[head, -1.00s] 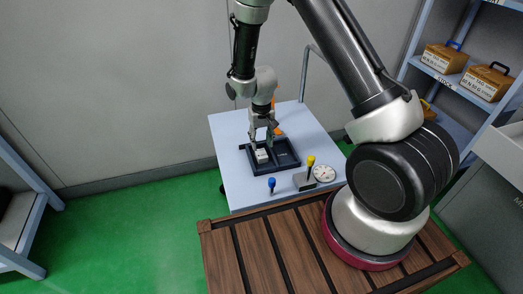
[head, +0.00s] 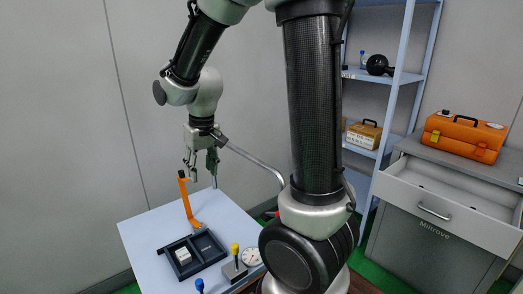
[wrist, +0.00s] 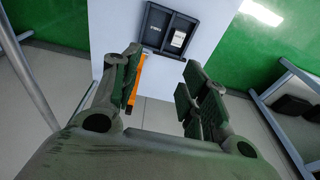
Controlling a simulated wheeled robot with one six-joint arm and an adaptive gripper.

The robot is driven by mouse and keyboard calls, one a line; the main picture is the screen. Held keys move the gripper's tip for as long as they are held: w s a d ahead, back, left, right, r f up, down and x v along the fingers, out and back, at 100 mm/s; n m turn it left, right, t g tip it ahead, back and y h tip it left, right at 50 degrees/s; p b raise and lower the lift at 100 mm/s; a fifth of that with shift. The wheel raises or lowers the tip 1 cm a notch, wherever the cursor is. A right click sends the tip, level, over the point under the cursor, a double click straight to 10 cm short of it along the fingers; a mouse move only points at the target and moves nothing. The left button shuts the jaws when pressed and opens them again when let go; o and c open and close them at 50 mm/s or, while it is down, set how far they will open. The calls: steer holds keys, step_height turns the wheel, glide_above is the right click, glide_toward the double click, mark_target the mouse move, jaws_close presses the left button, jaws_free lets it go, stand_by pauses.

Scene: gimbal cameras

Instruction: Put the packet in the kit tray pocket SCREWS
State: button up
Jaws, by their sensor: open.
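The dark two-pocket kit tray (head: 207,245) lies on the light table. The small white packet (head: 183,256) rests in its left pocket in the head view. In the wrist view the tray (wrist: 155,17) is beyond my fingers, with the packet (wrist: 178,39) in the right-hand pocket there. A small pale label shows in the other pocket; I cannot read the labels. My gripper (head: 200,168) is open and empty, well above the table and clear of the tray. Its spread fingers (wrist: 161,62) show nothing held between them.
An orange upright thing (head: 187,203) with a dark top stands behind the tray, close to my gripper in the picture. A blue-topped item (head: 200,285), a yellow-topped item (head: 235,250) and a round dial (head: 251,257) stand near the table's front. An open drawer (head: 450,197) is at right.

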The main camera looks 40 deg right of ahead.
steer(key=s+d+r, duration=0.2)
steer(key=s+r, duration=0.1)
steer(key=s, duration=0.3)
steer(key=s+d+r+t, duration=0.1)
steer(key=s+d+r, duration=0.1)
steer(key=s+r, duration=0.2)
steer(key=s+d+r+t, duration=0.1)
steer(key=s+r, duration=0.3)
steer(key=s, duration=0.5)
steer(key=shift+s+d, duration=0.2)
steer(key=shift+d, duration=0.6)
